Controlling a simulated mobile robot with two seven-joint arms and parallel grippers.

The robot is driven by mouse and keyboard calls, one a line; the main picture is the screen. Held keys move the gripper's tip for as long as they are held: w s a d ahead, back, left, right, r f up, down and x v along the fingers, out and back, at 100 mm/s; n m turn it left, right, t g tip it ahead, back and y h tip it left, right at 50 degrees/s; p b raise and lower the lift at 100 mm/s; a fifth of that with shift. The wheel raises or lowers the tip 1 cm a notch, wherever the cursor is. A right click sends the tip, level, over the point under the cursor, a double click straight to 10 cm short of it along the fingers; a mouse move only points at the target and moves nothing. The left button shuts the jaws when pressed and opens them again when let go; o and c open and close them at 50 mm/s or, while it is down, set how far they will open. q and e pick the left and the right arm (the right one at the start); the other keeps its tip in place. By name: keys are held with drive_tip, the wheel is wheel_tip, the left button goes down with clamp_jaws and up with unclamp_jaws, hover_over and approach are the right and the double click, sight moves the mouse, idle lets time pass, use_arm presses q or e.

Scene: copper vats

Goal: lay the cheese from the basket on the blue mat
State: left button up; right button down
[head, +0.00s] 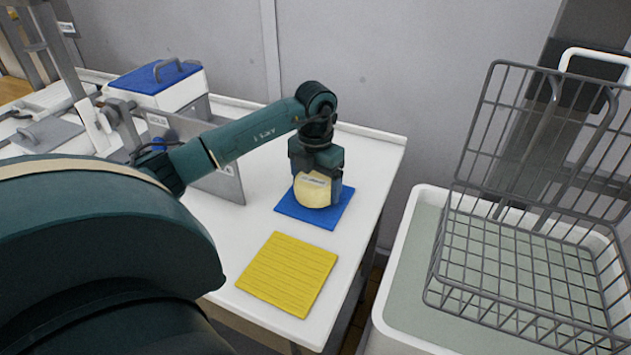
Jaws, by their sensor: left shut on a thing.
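The cheese (312,191) is a pale yellow rounded block with a small label. My left gripper (314,178) is shut on it, with the fingers on either side. The cheese is over the blue mat (287,207) on the white table; I cannot tell whether it touches the mat. The wire basket (490,262) is at the right, with its lid raised, and looks empty. My right gripper is not in view.
A yellow ridged mat (288,273) lies in front of the blue mat. A white tub (402,262) of pale greenish liquid stands under the basket. A blue-lidded box (155,80) and a grey upright panel (218,178) are at the left.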

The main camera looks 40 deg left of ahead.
use_arm(q)
drive_tip(key=shift+f, duration=0.2)
drive_tip(key=o, duration=1.1)
drive_tip(key=shift+o, duration=0.2)
drive_tip(key=shift+r+p, duration=2.7)
drive_tip(key=shift+r, duration=0.9)
drive_tip(key=shift+f, duration=0.1)
